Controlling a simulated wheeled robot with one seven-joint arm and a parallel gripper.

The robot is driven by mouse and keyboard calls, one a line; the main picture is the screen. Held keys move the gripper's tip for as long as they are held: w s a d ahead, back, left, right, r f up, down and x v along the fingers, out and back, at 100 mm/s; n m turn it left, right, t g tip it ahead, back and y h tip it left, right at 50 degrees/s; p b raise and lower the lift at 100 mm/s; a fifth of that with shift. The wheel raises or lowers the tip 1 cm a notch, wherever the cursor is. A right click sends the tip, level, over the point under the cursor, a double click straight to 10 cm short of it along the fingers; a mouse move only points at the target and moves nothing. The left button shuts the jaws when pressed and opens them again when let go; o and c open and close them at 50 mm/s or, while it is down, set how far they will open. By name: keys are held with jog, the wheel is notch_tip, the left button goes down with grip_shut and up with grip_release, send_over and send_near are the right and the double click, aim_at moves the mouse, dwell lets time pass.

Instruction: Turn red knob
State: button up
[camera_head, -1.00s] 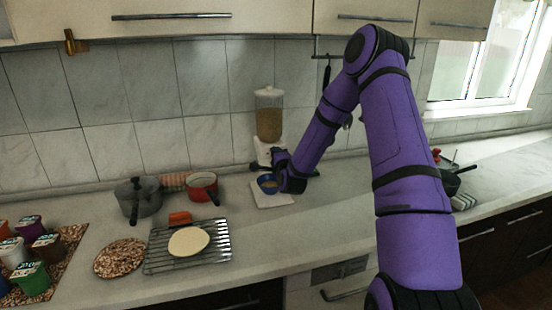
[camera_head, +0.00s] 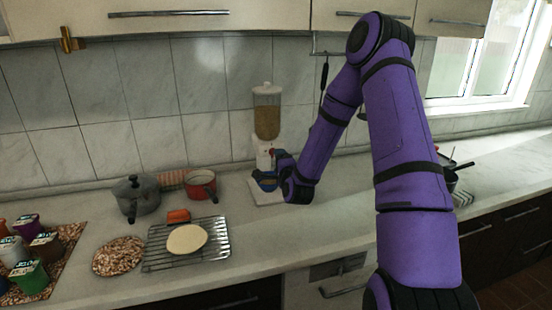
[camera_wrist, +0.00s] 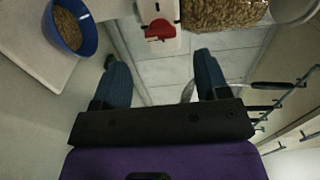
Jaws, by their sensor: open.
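The red knob (camera_wrist: 160,29) sits on the front of the white dispenser (camera_wrist: 158,8), below its clear container of grain (camera_wrist: 225,10) in the real scene. My gripper (camera_wrist: 160,62) is open and empty. Its two fingers point toward the dispenser, with the knob ahead of the gap between them and apart from both fingers. In the head view my gripper (camera_head: 281,160) is close in front of the dispenser and partly hides it.
A blue bowl (camera_wrist: 68,32) with grain stands on a white board (camera_wrist: 30,62) under the dispenser. A grey pot (camera_head: 137,198), a red pot (camera_head: 201,187) and a wire rack (camera_head: 160,262) stand to the left. Hanging utensils and a rail (camera_wrist: 285,100) are on the wall at right.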

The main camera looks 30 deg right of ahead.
jog(key=shift+v, duration=2.1)
jog(key=s+a+r+n+g+y, duration=0.2)
jog(key=s+a+r+n+g, duration=0.1)
jog(key=a+r+n, duration=0.3)
jog(key=s+a+r+n+g+y, duration=0.2)
jog(key=s+a+r+n+g, duration=0.15)
jog(key=r+n, duration=0.45)
jog(key=s+a+r+n+g, duration=0.2)
jog(key=s+r, duration=0.1)
jog(key=s, duration=0.6)
jog(key=s+a+r+n+g, duration=0.1)
jog(key=s+a+r+n, duration=0.1)
jog(key=s, duration=0.7)
jog(key=s+a+r+n+g+y, duration=0.1)
jog(key=s+r, duration=0.4)
jog(key=s, duration=0.5)
jog(key=shift+a+n+g, duration=0.45)
jog(key=shift+n+g, duration=0.4)
jog(key=shift+n, duration=0.15)
